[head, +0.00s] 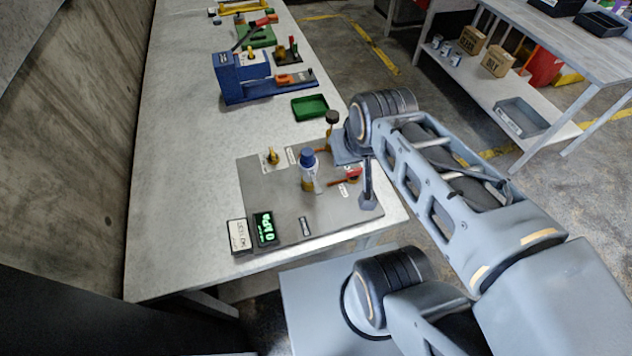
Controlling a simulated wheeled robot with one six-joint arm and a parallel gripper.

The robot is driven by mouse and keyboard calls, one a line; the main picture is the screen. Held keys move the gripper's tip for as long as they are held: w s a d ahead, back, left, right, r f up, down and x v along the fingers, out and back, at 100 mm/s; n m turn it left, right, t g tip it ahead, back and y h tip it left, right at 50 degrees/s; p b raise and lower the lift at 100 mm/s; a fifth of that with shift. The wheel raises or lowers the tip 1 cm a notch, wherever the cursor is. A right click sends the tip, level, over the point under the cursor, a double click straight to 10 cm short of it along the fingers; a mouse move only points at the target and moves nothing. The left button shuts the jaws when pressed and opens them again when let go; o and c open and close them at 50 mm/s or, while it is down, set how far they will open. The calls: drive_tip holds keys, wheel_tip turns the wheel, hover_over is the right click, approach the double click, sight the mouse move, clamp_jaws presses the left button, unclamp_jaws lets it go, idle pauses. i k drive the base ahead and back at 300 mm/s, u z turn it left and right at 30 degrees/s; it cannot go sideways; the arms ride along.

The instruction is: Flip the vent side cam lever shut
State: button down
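A grey fixture plate (262,190) lies on the near end of the bench. On it stand a blue-capped clear cylinder (308,170), a small brass valve (271,157) at the left, and a lever with a red handle (351,175) at the right. A black-knobbed brass part (331,120) stands at the back edge. Small labels are too small to read, so I cannot tell which part is the vent side. My gripper (347,152) seems to be at the plate's back right corner, mostly hidden by my wrist. Its fingers cannot be made out.
A green-digit display (265,229) and a white card (238,236) sit at the plate's front left. A green tray (310,107) and a blue machine (255,78) stand farther back. The bench's left strip is clear. A shelved table (560,60) stands at the right.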

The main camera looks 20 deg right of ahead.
sight(317, 190)
drive_tip(key=k, duration=1.35)
drive_tip(key=u, duration=0.2)
drive_tip(key=i, duration=0.9)
drive_tip(key=u, duration=0.75)
